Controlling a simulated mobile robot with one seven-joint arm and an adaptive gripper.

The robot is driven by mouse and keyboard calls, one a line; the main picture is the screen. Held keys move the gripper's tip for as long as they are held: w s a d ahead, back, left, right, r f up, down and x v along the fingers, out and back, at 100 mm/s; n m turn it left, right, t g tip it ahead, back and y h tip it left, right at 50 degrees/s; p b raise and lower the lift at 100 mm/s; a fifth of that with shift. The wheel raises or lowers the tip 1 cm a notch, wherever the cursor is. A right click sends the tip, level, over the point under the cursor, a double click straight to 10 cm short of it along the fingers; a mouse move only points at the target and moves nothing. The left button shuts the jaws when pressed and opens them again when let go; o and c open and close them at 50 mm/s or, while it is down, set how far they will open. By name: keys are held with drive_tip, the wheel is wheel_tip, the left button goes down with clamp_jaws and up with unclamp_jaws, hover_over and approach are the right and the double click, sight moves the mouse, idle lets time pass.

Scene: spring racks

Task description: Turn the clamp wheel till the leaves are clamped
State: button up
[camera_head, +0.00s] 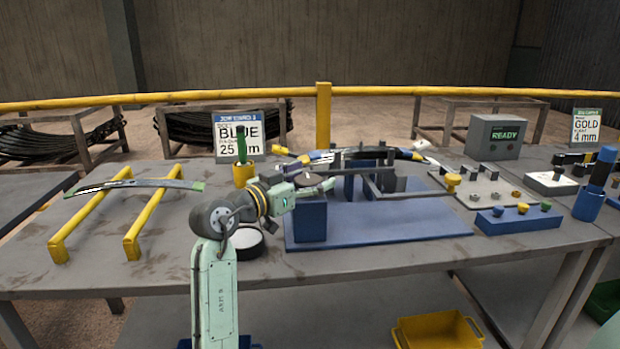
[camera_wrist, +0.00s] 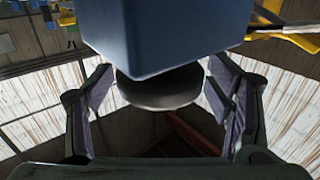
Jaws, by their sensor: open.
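In the wrist view the disc (camera_wrist: 160,92) shows between the fingers, partly hidden by a blue block (camera_wrist: 165,40). My gripper (camera_head: 318,186) is open at the disc; its fingers (camera_wrist: 160,98) stand on either side. I cannot tell whether they touch it. The leaves (camera_head: 350,154) lie across the fixture, with coloured ends, partly hidden by dark uprights. Whether they are pressed together is unclear.
A curved leaf (camera_head: 140,185) rests on yellow rails (camera_head: 132,240) at left. A yellow cup (camera_head: 243,175) and a round dark dish (camera_head: 246,243) stand near my arm. A READY box (camera_head: 495,137), a knob panel (camera_head: 483,188) and a blue strip (camera_head: 518,218) are at right.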

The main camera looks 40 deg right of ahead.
drive_tip(key=s+a, duration=0.1)
drive_tip(key=a, duration=1.1)
drive_tip(key=shift+s, duration=0.25)
